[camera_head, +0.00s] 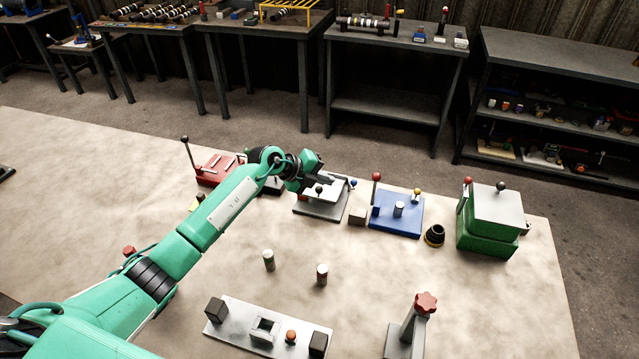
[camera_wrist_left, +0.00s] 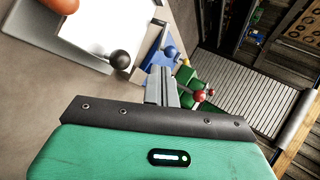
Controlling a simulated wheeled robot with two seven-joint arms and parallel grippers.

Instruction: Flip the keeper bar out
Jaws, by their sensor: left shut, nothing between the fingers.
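My left gripper (camera_head: 322,183) reaches in from the left over a grey fixture with a white top (camera_head: 325,209) at the back of the bench. Its fingers are shut and empty, close to the fixture's black knob (camera_head: 319,189); contact cannot be told. A blue ball (camera_head: 353,184) shows at the fixture's right side. In the left wrist view, the shut fingers (camera_wrist_left: 162,82) point past the black knob (camera_wrist_left: 120,59) on the white top (camera_wrist_left: 102,24). I cannot tell which part is the keeper bar; the gripper hides part of the fixture. My right gripper is not in view.
A red fixture with a lever (camera_head: 210,170) stands left of it. A blue base (camera_head: 395,212), a black cup (camera_head: 435,235) and a green box (camera_head: 487,225) stand to the right. Two small cylinders (camera_head: 268,260) (camera_head: 322,274) and a long plate (camera_head: 240,325) are nearer.

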